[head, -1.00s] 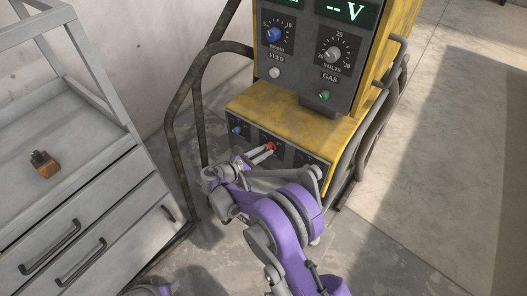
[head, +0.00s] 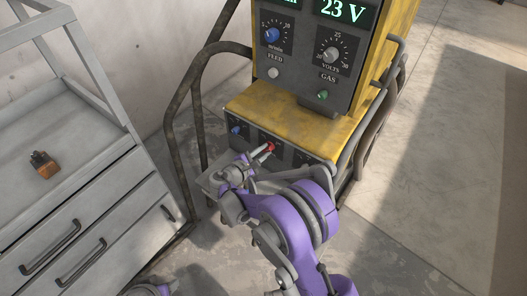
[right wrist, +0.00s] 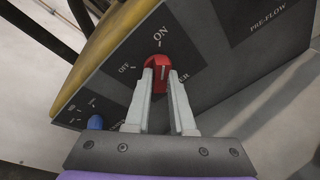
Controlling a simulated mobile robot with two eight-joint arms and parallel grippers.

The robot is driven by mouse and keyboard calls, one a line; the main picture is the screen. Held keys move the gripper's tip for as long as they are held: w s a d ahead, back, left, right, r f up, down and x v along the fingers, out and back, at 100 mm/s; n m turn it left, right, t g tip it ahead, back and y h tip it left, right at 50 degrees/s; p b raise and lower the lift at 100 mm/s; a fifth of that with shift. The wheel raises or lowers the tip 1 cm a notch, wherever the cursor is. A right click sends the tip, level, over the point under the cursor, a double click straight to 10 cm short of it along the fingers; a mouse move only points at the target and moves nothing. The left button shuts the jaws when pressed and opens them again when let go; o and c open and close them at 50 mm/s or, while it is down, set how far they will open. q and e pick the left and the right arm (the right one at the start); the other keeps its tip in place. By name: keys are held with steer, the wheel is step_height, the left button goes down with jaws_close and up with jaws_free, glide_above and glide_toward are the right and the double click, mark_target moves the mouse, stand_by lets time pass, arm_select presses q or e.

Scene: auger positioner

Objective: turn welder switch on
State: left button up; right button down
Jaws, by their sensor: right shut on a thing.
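The red welder switch (head: 269,147) is on the lower front panel of the yellow welder (head: 290,118). In the right wrist view the red switch knob (right wrist: 158,61) lies between the two grey fingers, in line with the ON label above it; the OFF label is to its left. My right gripper (right wrist: 164,72) is shut on the knob; it also shows in the head view (head: 261,152), reaching the panel from the front. The voltage display (head: 343,10) is lit and reads 23 V.
A blue knob (head: 236,130) is left of the switch. Feed (head: 272,35) and volts (head: 331,55) dials are above. A bent tube frame (head: 180,105) stands at the welder's left. A grey drawer cart (head: 100,195) stands further left. The floor at right is clear.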

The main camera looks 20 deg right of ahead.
stand_by(0.4)
steer(key=c, duration=0.8)
jaws_free()
steer(key=shift+o, duration=0.2)
steer(key=p+v, duration=0.1)
steer(key=v, duration=1)
steer(key=shift+d, duration=0.1)
